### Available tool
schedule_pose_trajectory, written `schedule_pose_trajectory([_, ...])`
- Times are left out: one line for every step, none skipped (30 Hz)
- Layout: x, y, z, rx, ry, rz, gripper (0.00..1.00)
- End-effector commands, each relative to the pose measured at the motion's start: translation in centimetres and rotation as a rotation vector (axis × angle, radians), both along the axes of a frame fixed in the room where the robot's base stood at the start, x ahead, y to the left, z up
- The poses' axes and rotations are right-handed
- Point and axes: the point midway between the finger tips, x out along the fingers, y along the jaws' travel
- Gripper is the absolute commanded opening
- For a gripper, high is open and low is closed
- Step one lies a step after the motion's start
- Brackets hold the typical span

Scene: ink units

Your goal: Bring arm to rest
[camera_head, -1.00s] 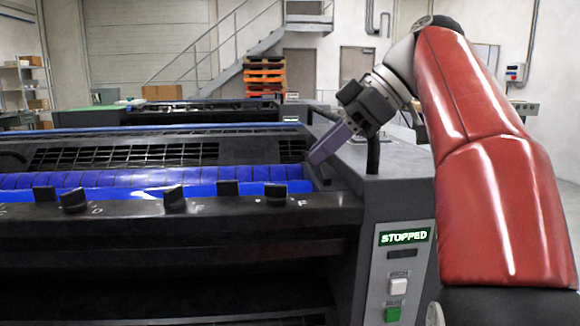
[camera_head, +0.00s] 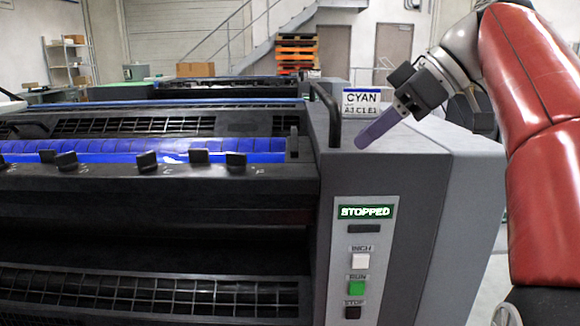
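My red arm (camera_head: 535,120) reaches in from the right side of the head view. My gripper (camera_head: 362,140) has a dark body and purple fingers that point down and left. It shows in front of the grey top of the press's side housing (camera_head: 400,165), near a black handle (camera_head: 331,115). I see the fingers from the side, so I cannot tell whether they are apart. No held object shows. I cannot tell whether the fingertips touch the housing.
The ink unit has a blue roller (camera_head: 100,148) and a row of black knobs (camera_head: 147,162). Its panel shows a STOPPED display (camera_head: 366,212), a white INCH button (camera_head: 360,261), a green RUN button (camera_head: 356,288) and a dark STOP button (camera_head: 352,312). A CYAN sign (camera_head: 361,98) stands behind.

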Motion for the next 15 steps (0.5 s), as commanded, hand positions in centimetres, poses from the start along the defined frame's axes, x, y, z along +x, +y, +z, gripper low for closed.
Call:
schedule_pose_trajectory([-0.2,-0.1,-0.2,0.003,0.012,-0.025,0.32])
schedule_pose_trajectory([-0.3,-0.1,-0.5,0.004,0.021,-0.042,0.32])
schedule_pose_trajectory([-0.4,-0.2,-0.8,0.006,0.035,-0.066,0.32])
schedule_pose_trajectory([-0.5,-0.2,-1.0,0.007,0.046,-0.087,0.32])
schedule_pose_trajectory([-0.7,-0.3,-1.4,0.007,0.058,-0.109,0.32])
schedule_pose_trajectory([-0.9,-0.4,-1.8,0.01,0.075,-0.141,0.32])
schedule_pose_trajectory([-1.0,-0.4,-2.2,0.008,0.087,-0.166,0.32])
schedule_pose_trajectory([-1.2,-0.4,-2.6,0.009,0.101,-0.19,0.32])
schedule_pose_trajectory([-1.5,-0.5,-3.2,0.008,0.119,-0.227,0.32])
schedule_pose_trajectory([-1.7,-0.6,-3.7,0.008,0.135,-0.257,0.32])
schedule_pose_trajectory([-1.9,-0.6,-4.2,0.006,0.15,-0.287,0.32])
schedule_pose_trajectory([-2.3,-0.7,-5.1,0.002,0.172,-0.329,0.32])
schedule_pose_trajectory([-2.6,-0.7,-5.8,-0.002,0.188,-0.364,0.32])
schedule_pose_trajectory([-3.0,-0.8,-6.6,-0.005,0.204,-0.402,0.32])
schedule_pose_trajectory([-3.6,-0.8,-7.9,-0.012,0.229,-0.457,0.32])
